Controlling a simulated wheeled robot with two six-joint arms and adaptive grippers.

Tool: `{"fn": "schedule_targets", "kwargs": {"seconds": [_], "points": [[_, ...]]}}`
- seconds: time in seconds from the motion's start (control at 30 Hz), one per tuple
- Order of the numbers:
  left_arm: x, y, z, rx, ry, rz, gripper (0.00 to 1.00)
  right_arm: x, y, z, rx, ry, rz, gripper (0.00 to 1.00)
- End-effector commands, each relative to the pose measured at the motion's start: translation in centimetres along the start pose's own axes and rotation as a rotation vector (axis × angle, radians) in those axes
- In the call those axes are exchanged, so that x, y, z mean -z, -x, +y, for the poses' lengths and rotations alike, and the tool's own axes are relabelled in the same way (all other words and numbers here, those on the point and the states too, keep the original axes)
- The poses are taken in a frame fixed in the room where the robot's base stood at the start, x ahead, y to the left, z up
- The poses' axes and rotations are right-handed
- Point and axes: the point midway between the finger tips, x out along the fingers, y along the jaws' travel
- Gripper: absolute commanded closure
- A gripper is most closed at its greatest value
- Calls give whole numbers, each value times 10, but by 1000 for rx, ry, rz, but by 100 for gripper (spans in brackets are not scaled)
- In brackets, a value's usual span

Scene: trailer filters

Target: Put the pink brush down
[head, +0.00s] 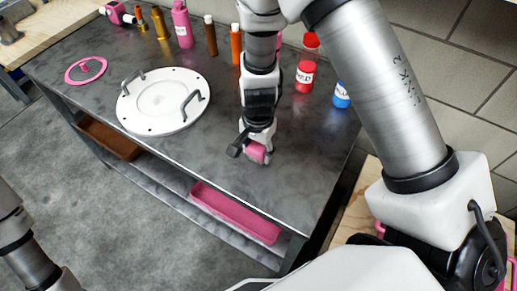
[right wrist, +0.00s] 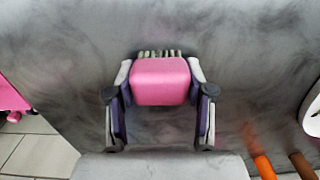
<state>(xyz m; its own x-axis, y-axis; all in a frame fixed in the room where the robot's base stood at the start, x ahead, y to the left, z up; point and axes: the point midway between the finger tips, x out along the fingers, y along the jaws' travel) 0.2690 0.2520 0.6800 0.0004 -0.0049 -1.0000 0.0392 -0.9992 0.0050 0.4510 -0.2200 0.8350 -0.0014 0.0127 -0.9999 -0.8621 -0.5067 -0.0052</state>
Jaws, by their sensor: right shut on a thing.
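My right gripper (head: 251,150) points down at the dark grey table top (head: 301,178), near its front right part. It is shut on the pink brush (head: 257,154), which is mostly hidden behind the fingers in the head view. In the right wrist view the brush (right wrist: 161,82) sits between the two fingers, with a row of bristles showing at its far edge. The brush is at or just above the table top; I cannot tell if it touches. My left gripper is not in view; only part of my left arm shows at the lower left.
A white round lid with two handles (head: 163,98) lies left of my right gripper. Several bottles, including an orange one (head: 236,45) and a red jar (head: 305,76), stand along the back. A pink ring (head: 86,69) lies at far left. A pink tray (head: 235,213) is on the lower shelf.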

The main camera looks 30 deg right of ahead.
Motion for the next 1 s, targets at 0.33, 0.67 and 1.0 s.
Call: {"fn": "schedule_targets", "kwargs": {"seconds": [0.33,0.67,1.0], "points": [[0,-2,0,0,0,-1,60,0,-3,0,0,0,0,22],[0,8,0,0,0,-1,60,0,28,-1,3,1,2,22],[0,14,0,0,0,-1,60,0,108,-1,3,0,1,22]]}}
